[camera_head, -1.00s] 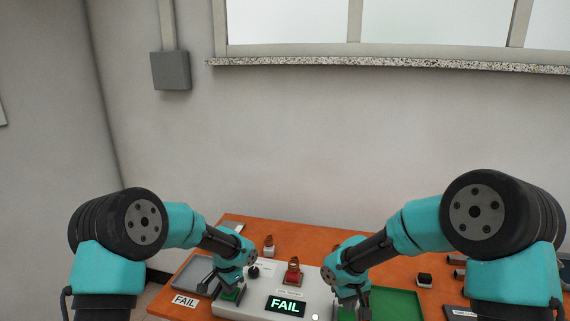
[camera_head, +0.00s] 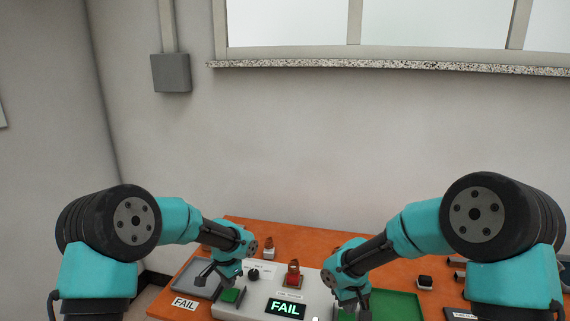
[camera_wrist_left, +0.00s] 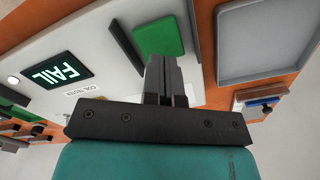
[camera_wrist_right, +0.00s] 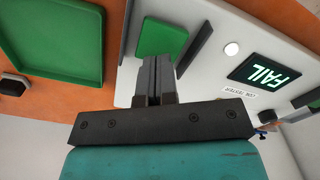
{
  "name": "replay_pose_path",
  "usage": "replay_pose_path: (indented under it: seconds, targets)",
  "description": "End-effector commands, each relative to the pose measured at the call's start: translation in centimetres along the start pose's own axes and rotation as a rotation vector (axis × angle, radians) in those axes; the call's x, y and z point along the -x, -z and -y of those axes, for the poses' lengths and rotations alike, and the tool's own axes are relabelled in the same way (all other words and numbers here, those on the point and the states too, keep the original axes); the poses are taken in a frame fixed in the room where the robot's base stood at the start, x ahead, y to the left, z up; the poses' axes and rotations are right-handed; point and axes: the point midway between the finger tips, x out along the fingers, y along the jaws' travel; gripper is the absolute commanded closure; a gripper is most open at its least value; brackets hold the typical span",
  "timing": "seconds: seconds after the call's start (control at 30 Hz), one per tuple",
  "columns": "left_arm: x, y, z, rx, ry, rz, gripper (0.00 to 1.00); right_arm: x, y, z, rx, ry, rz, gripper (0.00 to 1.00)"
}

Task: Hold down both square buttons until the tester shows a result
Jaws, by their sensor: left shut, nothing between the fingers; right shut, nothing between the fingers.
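The white tester (camera_head: 258,294) stands on the orange table, and its display (camera_head: 285,308) reads FAIL in green. The right green square button (camera_head: 346,316) is partly hidden by my right gripper (camera_head: 352,309) in the head view. It shows in the right wrist view (camera_wrist_right: 162,38), with my shut, empty fingertips (camera_wrist_right: 157,62) near its edge; contact cannot be told.
A grey tray (camera_wrist_left: 262,78) lies left by a FAIL label (camera_head: 185,303). A green tray (camera_head: 404,304) lies right. Dark bars (camera_wrist_left: 125,45) flank the buttons.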

Motion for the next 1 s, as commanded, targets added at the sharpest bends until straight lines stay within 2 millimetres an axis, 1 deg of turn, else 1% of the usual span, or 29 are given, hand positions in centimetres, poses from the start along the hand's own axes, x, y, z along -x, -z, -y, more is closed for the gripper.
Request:
replay_pose_path:
  seconds: [0.7,0.83,1.0]
  targets:
    - [6.7,0.1,0.0,0.0,0.002,-0.002,1.0,0.0,0.0,0.0,0.0,0.0,0.0,1.0]
    - [7.4,0.0,0.0,0.0,0.0,-0.002,1.0,0.0,0.0,0.0,0.0,0.0,0.0,1.0]
    - [7.5,0.0,0.0,0.0,0.0,-0.001,1.0,0.0,0.0,0.0,0.0,0.0,0.0,1.0]
